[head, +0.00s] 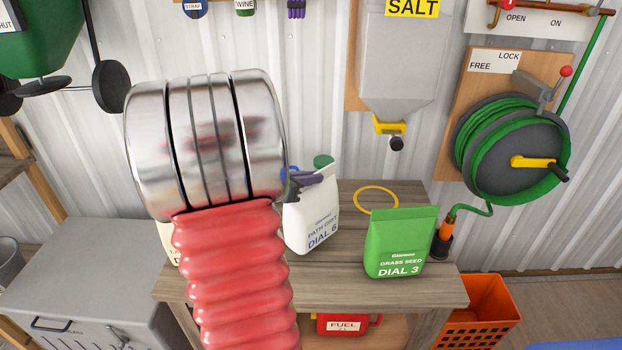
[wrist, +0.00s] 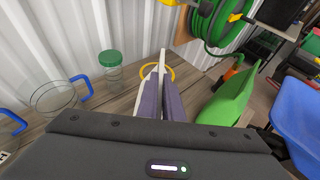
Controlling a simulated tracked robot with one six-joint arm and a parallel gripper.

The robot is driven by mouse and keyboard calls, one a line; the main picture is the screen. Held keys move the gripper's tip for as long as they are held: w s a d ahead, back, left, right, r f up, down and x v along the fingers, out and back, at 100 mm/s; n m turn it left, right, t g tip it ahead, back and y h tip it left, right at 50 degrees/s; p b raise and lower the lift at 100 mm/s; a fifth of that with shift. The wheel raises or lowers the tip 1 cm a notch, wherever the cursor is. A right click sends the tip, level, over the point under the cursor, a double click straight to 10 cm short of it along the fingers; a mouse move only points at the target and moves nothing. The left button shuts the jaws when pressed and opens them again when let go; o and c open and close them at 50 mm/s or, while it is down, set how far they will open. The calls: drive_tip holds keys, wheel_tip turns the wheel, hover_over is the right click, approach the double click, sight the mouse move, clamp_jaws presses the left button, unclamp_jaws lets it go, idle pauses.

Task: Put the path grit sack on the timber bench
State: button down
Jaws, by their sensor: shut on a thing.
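The path grit sack (head: 312,222) is white with a "DIAL 6" label and appears slightly tilted over the timber bench (head: 330,290). I cannot tell whether its base touches the top. My gripper (head: 306,180) is shut on the sack's upper edge. In the wrist view my gripper's dark fingers (wrist: 162,105) pinch the sack's thin white top (wrist: 163,62), and most of the sack is hidden. My red ribbed arm covers the left part of the bench in the head view.
A green grass seed sack (head: 400,243) stands on the bench at right, with a yellow ring (head: 376,199) behind. A green-lidded jar (wrist: 110,72) and a blue-handled glass jug (wrist: 58,97) stand left. A pale sack (head: 167,240) is mostly hidden. An orange crate (head: 480,315) is beside the bench.

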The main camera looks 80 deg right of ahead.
sight(307, 188)
drive_tip(key=shift+f, duration=1.7)
drive_tip(key=c, duration=1.9)
unclamp_jaws()
drive_tip(key=v, duration=1.2)
drive_tip(key=shift+w, duration=0.1)
